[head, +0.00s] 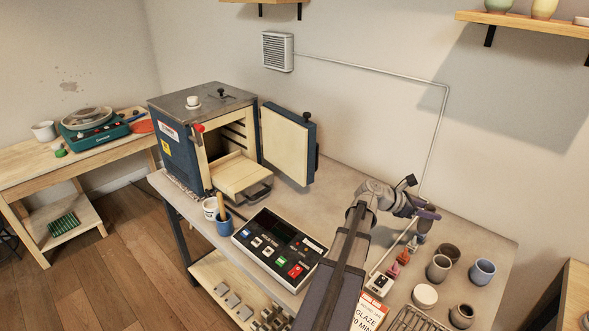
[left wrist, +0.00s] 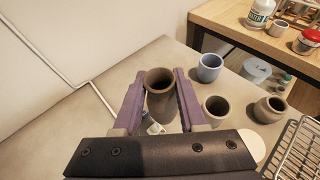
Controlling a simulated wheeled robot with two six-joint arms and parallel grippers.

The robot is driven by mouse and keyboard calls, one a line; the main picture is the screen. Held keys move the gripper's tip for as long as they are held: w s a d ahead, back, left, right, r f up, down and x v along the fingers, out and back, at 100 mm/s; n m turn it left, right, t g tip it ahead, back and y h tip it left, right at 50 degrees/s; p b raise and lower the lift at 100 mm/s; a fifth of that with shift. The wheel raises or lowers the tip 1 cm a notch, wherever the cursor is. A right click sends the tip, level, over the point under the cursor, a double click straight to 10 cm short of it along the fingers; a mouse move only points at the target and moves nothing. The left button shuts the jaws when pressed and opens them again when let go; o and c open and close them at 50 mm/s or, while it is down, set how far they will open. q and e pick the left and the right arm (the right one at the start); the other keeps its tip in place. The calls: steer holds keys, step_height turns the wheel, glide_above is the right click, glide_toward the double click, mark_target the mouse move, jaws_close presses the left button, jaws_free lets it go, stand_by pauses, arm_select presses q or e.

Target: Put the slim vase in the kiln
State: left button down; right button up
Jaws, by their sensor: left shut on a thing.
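The slim vase (left wrist: 161,100) is brown, with a round open mouth, and sits upright between the two purple fingers in the left wrist view. My left gripper (left wrist: 160,80) is shut on it, one finger on each side. In the head view my left gripper (head: 430,213) is over the right part of the table, and the vase is hard to make out there. The blue kiln (head: 174,148) stands at the table's left, its door (head: 288,142) swung open to the right and its chamber visible. My right gripper is out of view.
A control box (head: 278,245) lies in front of the kiln, beside a blue cup with a tool (head: 223,223). Small bottles (head: 392,270), brown pots (head: 438,268), a blue cup (head: 482,271) and a wire rack (head: 412,321) crowd the right. The table behind the control box is clear.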

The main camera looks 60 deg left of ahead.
arm_select(q)
steer(key=s+a+r+n+t+y+p, duration=0.1)
steer(key=s+a+n+y, duration=0.4)
steer(key=a, duration=0.8)
steer(key=s+a+r+n+y+p, duration=0.1)
steer(key=s+a+n+y, duration=0.15)
steer(key=s+a, duration=0.75)
steer(key=s+a+r+n+g+y+p, duration=0.1)
steer(key=s+a+n+y, duration=0.2)
steer(key=s+a, duration=0.55)
steer(key=s+a+r+n+g+y+p, duration=0.15)
steer(key=s+a+y, duration=0.35)
steer(key=a, duration=0.6)
steer(key=s+a+f+b, duration=0.1)
steer(key=s+a+b, duration=0.1)
steer(key=a, duration=0.7)
steer(key=s+a+f+h+b, duration=0.1)
steer(key=s+a, duration=0.3)
steer(key=a, duration=0.5)
steer(key=shift+a+f+n+b, duration=0.35)
steer(key=shift+f+b, duration=0.1)
steer(key=shift+f, duration=0.3)
steer(key=shift+s+h, duration=0.1)
steer(key=shift+h, duration=0.15)
